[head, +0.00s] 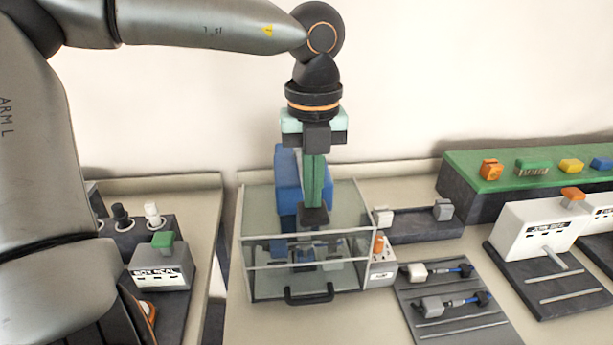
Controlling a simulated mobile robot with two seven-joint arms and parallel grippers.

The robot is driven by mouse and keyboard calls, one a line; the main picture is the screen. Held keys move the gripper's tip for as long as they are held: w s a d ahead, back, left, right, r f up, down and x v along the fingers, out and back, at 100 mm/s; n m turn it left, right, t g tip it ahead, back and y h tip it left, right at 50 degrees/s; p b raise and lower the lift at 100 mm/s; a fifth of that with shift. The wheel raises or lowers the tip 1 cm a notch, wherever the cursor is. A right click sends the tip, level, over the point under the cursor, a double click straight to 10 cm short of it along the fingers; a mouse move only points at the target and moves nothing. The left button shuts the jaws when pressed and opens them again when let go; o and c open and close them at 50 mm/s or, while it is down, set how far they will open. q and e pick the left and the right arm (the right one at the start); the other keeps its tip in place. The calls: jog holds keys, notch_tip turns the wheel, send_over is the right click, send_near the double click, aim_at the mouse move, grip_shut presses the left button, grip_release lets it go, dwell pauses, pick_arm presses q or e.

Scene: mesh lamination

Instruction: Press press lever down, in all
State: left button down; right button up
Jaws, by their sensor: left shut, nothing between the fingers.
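A blue press (288,182) stands inside a clear-walled box (345,200) with a black front handle. My left gripper (314,214) points straight down over the open top of the box, in front of the blue press. Its green fingers are together, with dark tips at the level of the box's upper part and nothing held. I cannot make out the press lever clearly; the fingers hide part of the press. Whether the tips touch anything cannot be told. My right gripper is not in view.
A grey box sealer (160,268) with a green top stands left, across a gap between tables. Right of the clear box are a white control box (381,272) with an orange knob and a dark tray (440,330) with connectors. A green-topped rack (465,165) stands back right.

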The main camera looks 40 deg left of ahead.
aim_at(312, 212)
pick_arm(q)
jog(key=shift+f+b, duration=0.6)
jog(key=shift+f, duration=0.25)
jog(key=shift+f+b, duration=1.15)
jog(key=shift+f, duration=0.1)
jog(key=shift+r+p, duration=0.45)
jog(key=shift+r, duration=0.1)
jog(key=shift+r+p, duration=0.3)
jog(key=shift+r, duration=0.15)
jog(key=shift+r+p, duration=0.55)
jog(key=shift+r, duration=0.2)
jog(key=shift+r+p, duration=0.55)
jog(key=shift+r, duration=0.2)
jog(key=shift+r+p, duration=0.55)
jog(key=shift+r, duration=0.25)
notch_tip(312, 212, up, 7)
jog(key=p, duration=0.5)
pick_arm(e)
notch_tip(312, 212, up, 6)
pick_arm(q)
jog(key=shift+f, duration=0.1)
